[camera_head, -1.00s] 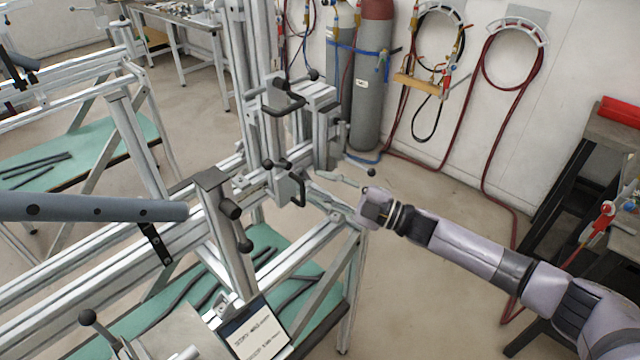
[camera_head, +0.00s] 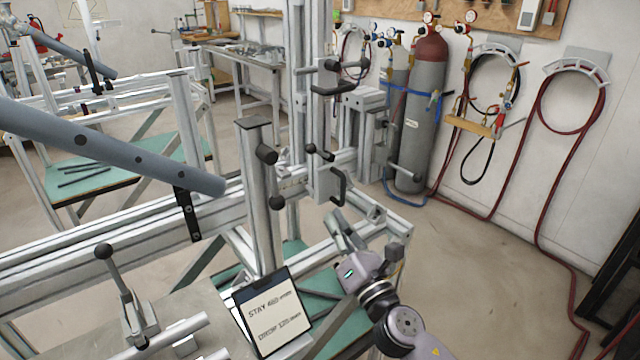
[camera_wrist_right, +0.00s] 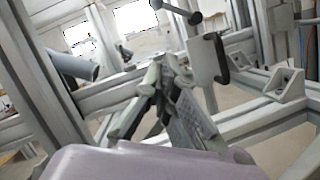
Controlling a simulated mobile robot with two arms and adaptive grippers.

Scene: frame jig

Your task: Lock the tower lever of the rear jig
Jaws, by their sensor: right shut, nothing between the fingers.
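The jig's upright tower (camera_head: 320,100) is a silver profile post right of centre in the head view. It carries black handles and a small black-knobbed lever (camera_head: 318,152). A black U-shaped handle (camera_head: 341,187) sits just below that lever; it also shows in the right wrist view (camera_wrist_right: 221,58). My right gripper (camera_head: 340,228) is shut and empty, in front of and below this handle, apart from it. Its closed fingers show in the right wrist view (camera_wrist_right: 163,75). I cannot tell whether the lever is locked. My left gripper is not in view.
A grey-blue tube (camera_head: 110,145) with holes reaches in from the left. A shorter post (camera_head: 262,200) with black knobs stands before the tower. A sign (camera_head: 272,312) and another black-knobbed lever (camera_head: 118,280) are near the front. Gas cylinders (camera_head: 412,130) stand behind; open floor lies right.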

